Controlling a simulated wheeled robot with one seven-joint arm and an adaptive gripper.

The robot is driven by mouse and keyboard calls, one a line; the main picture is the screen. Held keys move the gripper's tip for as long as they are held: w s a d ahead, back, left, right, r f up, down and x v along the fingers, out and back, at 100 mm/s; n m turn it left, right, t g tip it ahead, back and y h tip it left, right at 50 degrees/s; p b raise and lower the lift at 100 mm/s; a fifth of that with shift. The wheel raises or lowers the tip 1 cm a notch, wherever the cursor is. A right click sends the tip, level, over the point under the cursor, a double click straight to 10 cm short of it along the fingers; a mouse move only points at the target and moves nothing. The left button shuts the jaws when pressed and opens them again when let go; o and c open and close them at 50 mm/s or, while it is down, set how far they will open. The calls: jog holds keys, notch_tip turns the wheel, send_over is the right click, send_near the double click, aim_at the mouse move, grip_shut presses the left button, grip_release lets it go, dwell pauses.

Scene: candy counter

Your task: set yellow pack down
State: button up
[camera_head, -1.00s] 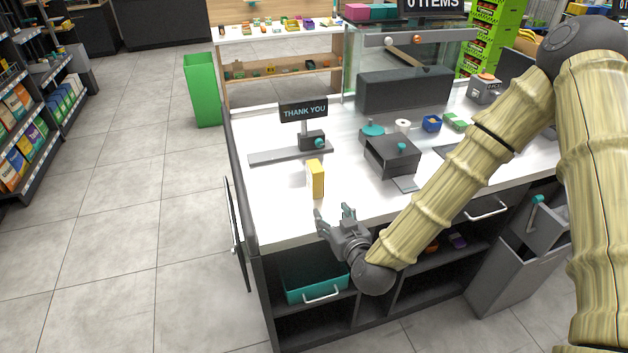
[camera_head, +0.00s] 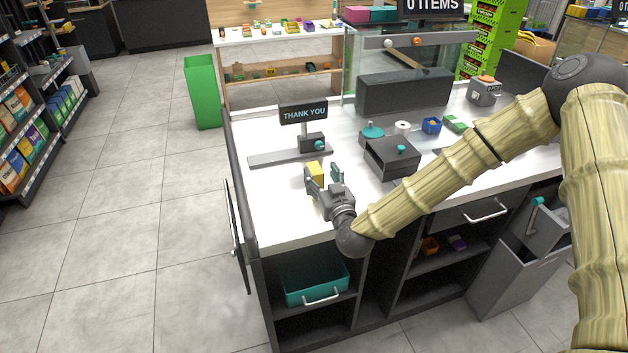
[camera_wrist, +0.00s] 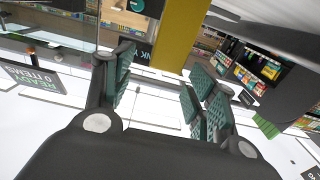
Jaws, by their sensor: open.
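The yellow pack (camera_head: 314,170) stands upright on the white counter (camera_head: 277,221), in front of the "THANK YOU" sign. My gripper (camera_head: 322,178) is open at the pack, and its fingers partly hide the pack's lower part in the head view. In the wrist view the yellow pack (camera_wrist: 183,35) rises beyond and between the open fingertips (camera_wrist: 155,75), with its top cut off by the frame. I cannot tell whether either finger touches it.
The "THANK YOU" sign (camera_head: 303,112) stands on a grey base close behind the pack. A dark open box (camera_head: 391,158) sits to the right. A teal bin (camera_head: 316,282) is on the shelf below. The counter's front left is bare.

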aim_at(315, 168)
jog(key=shift+f+p+x, duration=0.25)
jog(key=shift+p+x, duration=0.35)
jog(key=shift+x, duration=0.65)
jog(key=shift+f+p+x, duration=0.2)
jog(key=shift+p+x, duration=0.4)
jog(key=shift+x, duration=0.65)
jog(key=shift+a, duration=0.15)
jog(key=shift+s, duration=0.1)
jog(key=c, duration=1.1)
